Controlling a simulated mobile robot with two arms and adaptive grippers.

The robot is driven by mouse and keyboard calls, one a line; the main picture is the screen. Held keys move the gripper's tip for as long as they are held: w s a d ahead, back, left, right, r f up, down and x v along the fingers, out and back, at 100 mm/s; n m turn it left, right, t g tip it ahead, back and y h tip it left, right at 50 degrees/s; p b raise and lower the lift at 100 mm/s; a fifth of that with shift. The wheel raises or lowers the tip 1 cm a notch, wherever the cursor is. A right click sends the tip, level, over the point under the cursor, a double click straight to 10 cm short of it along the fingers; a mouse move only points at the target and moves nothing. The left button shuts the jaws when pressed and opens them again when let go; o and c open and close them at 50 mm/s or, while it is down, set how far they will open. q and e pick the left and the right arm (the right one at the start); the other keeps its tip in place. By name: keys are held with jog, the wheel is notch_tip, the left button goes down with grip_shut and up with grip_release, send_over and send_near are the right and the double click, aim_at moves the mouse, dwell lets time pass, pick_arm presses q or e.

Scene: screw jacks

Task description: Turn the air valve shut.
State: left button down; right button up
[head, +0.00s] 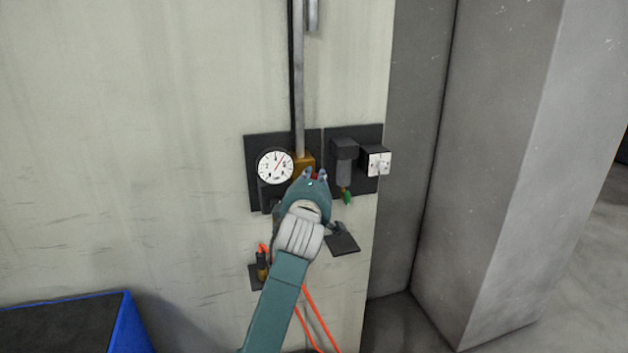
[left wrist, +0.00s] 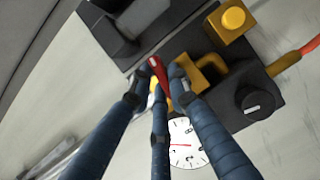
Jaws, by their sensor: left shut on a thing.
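The air valve has a small red handle (left wrist: 160,72) and a brass-yellow body (left wrist: 210,72). In the head view the brass body (head: 305,161) sits just right of the white gauge, at the foot of a grey pipe, and a bit of red (head: 314,176) shows between the fingertips. My left gripper (head: 314,174) is at the valve, its fingers shut around the red handle. In the left wrist view the gripper (left wrist: 157,82) has its dark blue fingers close about the handle, hiding part of it. My right gripper is not in view.
A round white gauge (head: 275,166) is mounted left of the valve. A dark filter unit (head: 344,160) and a white-faced box (head: 377,163) are close on its right. An orange hose (head: 318,318) hangs below. A blue-edged container (head: 127,325) stands lower left.

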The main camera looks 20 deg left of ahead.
pick_arm(q)
jog(key=m, duration=0.1)
jog(key=m+g, duration=0.1)
jog(key=m, duration=0.1)
jog(key=shift+w+d+m+g, duration=0.1)
jog(key=shift+d+m+g, duration=0.1)
jog(key=shift+m+g, duration=0.1)
jog(key=m+g+y, duration=0.1)
jog(key=m, duration=0.1)
jog(key=shift+d+m, duration=0.1)
jog(key=shift+m, duration=0.3)
jog(key=shift+w+d+f+m+g+y, duration=0.1)
jog(key=shift+m+g+y, duration=0.65)
jog(key=shift+m, duration=0.55)
jog(key=shift+w+d+m+g+y, duration=0.1)
jog(key=shift+m+g+y, duration=0.6)
jog(key=shift+m, duration=0.6)
jog(key=c, duration=1.6)
grip_release()
jog(key=shift+c, duration=0.2)
